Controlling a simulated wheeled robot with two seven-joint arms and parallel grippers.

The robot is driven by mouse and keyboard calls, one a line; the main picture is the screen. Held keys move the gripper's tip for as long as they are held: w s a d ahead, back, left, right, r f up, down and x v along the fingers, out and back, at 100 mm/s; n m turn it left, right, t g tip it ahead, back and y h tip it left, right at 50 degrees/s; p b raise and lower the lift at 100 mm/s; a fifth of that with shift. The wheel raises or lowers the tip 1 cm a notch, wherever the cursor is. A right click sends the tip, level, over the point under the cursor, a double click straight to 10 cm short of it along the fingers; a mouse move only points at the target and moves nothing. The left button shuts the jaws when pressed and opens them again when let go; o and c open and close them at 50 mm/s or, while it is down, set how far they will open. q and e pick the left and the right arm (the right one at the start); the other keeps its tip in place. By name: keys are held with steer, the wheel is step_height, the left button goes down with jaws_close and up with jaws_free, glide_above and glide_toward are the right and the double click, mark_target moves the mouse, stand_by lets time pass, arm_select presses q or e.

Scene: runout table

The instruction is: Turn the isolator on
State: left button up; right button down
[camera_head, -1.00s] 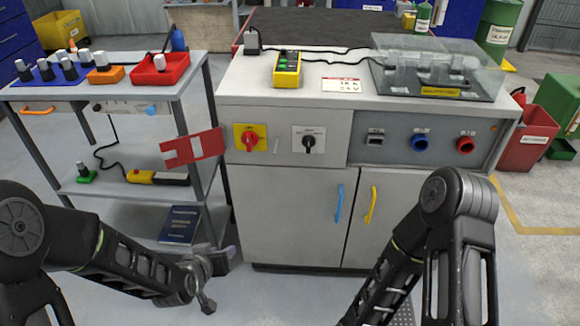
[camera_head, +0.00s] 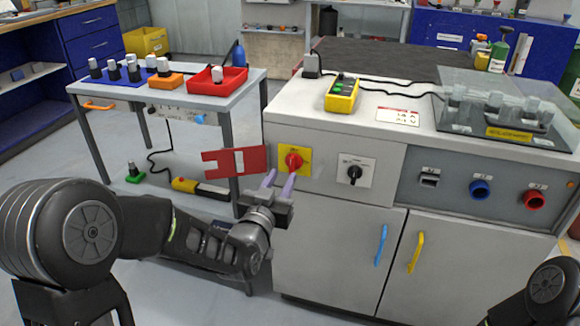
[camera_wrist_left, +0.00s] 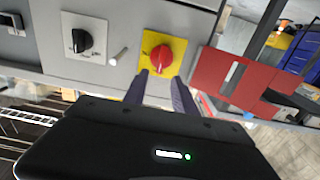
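The isolator is a red rotary knob (camera_head: 293,161) on a yellow plate (camera_head: 305,151) on the cabinet's front panel. It also shows in the left wrist view as a red knob (camera_wrist_left: 162,58) on a yellow plate (camera_wrist_left: 176,40). My left gripper (camera_head: 279,181) is just in front of and below the knob, its two purple-grey fingers apart, with nothing seen between them. In the left wrist view the fingertips (camera_wrist_left: 160,80) point at the knob's lower edge; contact cannot be told. My right arm shows at the lower right, but its gripper is out of view.
A red slotted plate (camera_head: 236,161) sticks out left of the isolator. A black selector knob (camera_head: 354,174) on a white plate is to its right. Cabinet handles, blue (camera_head: 381,245) and yellow (camera_head: 416,253), are below. A side table (camera_head: 205,100) stands left.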

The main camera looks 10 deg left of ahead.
mark_target(291, 163)
arm_select(q)
steer(key=w, duration=0.6)
steer(key=shift+w+d, duration=0.1)
steer(key=shift+d, duration=0.1)
jaws_close()
stand_by(0.4)
